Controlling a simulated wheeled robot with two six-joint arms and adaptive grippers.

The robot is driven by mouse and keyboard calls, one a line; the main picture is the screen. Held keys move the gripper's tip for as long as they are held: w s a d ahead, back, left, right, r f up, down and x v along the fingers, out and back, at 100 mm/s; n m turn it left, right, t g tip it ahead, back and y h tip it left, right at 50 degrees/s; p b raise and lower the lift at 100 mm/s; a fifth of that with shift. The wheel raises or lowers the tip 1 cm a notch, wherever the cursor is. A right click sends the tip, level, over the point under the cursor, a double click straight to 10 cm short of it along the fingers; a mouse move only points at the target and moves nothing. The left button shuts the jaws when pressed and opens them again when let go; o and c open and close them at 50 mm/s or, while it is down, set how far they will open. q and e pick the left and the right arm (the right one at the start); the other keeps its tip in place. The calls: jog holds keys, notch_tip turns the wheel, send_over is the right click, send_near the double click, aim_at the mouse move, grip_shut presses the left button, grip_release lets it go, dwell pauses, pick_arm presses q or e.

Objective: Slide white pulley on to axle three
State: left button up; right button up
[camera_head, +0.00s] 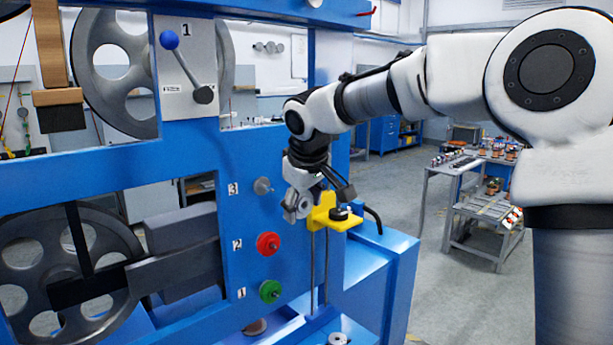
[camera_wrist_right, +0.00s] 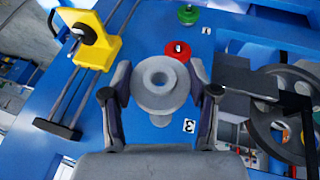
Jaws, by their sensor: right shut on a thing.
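The white pulley (camera_wrist_right: 160,99), a pale grey-white wheel with a centre hole, sits between the fingers of my right gripper (camera_wrist_right: 160,86) in the wrist view. The gripper (camera_head: 297,206) is shut on it, in front of the blue panel and right of axle three (camera_head: 263,186). Axle three is a bare grey stub beside the label 3 (camera_head: 233,188). In the wrist view axle three (camera_wrist_right: 160,121) shows partly behind the pulley's lower edge, so the two are not lined up there. My left gripper is not in view.
A red pulley (camera_head: 268,243) is on axle two and a green pulley (camera_head: 270,291) on axle one, below axle three. A yellow bracket (camera_head: 321,221) with a black knob stands close to my right gripper. Large grey wheels (camera_head: 108,60) are at the left.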

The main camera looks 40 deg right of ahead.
jog(key=w+p, duration=0.3)
jog(key=w, duration=0.4)
jog(key=shift+a, duration=0.15)
jog(key=shift+p, duration=0.35)
jog(key=shift+w+p, duration=0.15)
jog(key=shift+p, duration=0.15)
dwell(0.4)
jog(key=shift+p, duration=0.35)
dwell(0.5)
jog(key=shift+r, duration=0.1)
